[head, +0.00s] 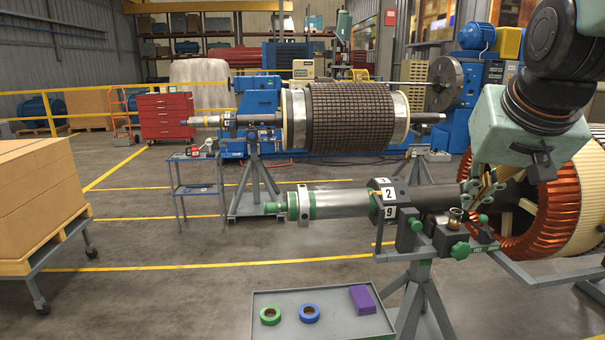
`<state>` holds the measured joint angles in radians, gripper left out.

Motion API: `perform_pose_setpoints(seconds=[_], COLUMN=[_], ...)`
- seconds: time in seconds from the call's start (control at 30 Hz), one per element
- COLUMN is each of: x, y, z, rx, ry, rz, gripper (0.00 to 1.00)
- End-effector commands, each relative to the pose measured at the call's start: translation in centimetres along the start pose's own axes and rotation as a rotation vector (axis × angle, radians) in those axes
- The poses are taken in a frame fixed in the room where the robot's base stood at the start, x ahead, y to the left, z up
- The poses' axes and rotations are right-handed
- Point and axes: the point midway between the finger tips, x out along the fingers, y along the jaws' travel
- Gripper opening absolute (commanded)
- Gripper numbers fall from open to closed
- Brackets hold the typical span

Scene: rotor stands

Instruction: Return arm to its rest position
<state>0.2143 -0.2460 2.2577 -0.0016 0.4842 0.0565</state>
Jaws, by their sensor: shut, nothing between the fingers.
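My arm comes in from the upper right of the head view. My gripper (481,192) hangs below the pale green wrist housing, close to the near rotor shaft (340,201) and just above the green-knobbed stand fittings. Its fingers look closed and hold nothing. I cannot tell whether the fingertips touch the shaft or the fittings behind them. The shaft lies level on a grey stand (421,278), with number tags 2 and 9 on its collar.
A grey tray (335,328) in front holds a green tape roll (270,316), a blue tape roll (309,313) and a purple block (362,299). A small brass part (455,217) is at the stand. A box cart (35,200) stands left; the floor between is open.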

Motion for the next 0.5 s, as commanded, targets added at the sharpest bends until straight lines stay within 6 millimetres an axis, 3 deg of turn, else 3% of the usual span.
perform_pose_setpoints(seconds=[0.5], x=[-6.0], y=[-3.4], z=[14.4], rx=[-0.12], ry=[-0.151], rz=[-0.053], gripper=[0.0])
